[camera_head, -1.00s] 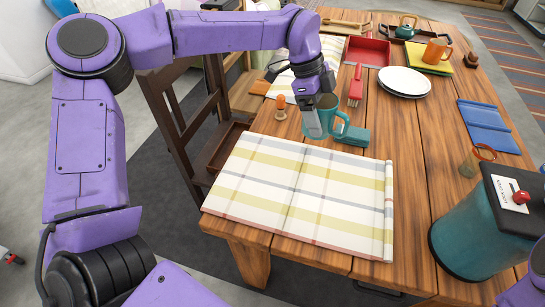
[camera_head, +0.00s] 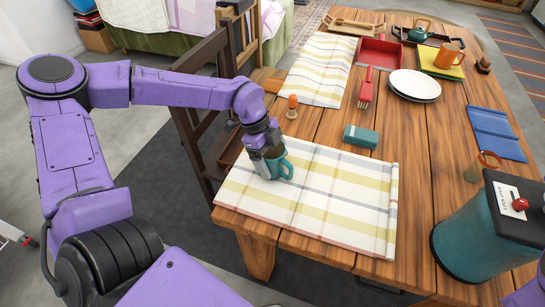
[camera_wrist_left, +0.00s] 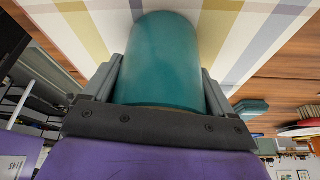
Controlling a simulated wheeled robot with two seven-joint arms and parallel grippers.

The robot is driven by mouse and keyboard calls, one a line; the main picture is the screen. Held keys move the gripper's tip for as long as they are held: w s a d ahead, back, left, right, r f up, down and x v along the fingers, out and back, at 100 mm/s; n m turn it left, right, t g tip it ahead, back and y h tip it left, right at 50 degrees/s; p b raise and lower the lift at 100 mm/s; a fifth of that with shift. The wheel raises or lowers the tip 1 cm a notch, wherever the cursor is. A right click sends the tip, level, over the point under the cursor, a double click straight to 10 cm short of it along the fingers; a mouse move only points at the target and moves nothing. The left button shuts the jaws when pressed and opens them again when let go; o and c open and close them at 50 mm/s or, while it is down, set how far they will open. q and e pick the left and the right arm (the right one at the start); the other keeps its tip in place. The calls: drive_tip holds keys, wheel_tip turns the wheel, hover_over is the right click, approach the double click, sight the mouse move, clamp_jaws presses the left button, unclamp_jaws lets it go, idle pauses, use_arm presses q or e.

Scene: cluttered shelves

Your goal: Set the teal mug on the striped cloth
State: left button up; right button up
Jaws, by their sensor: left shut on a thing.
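The teal mug (camera_head: 283,169) is in my left gripper (camera_head: 268,167), over the far left part of the striped cloth (camera_head: 330,215). In the left wrist view the mug (camera_wrist_left: 166,62) fills the space between the two fingers of the gripper (camera_wrist_left: 160,85), with the cloth (camera_wrist_left: 100,20) beyond it. The mug looks upright, with its handle to the right. I cannot tell whether its base touches the cloth. My right gripper is not in view.
A small teal box (camera_head: 361,136) stands just behind the cloth. An orange-topped wooden object (camera_head: 292,106) is near the far left edge. A second striped cloth (camera_head: 318,70), a red tray (camera_head: 379,53), white plates (camera_head: 415,84) and a teal canister (camera_head: 480,235) stand around.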

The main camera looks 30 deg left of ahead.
use_arm(q)
drive_tip(key=o, duration=1.1)
drive_tip(key=shift+c, duration=0.2)
drive_tip(key=v, duration=1.2)
drive_tip(key=shift+p, duration=0.3)
drive_tip(key=shift+s+r, duration=0.1)
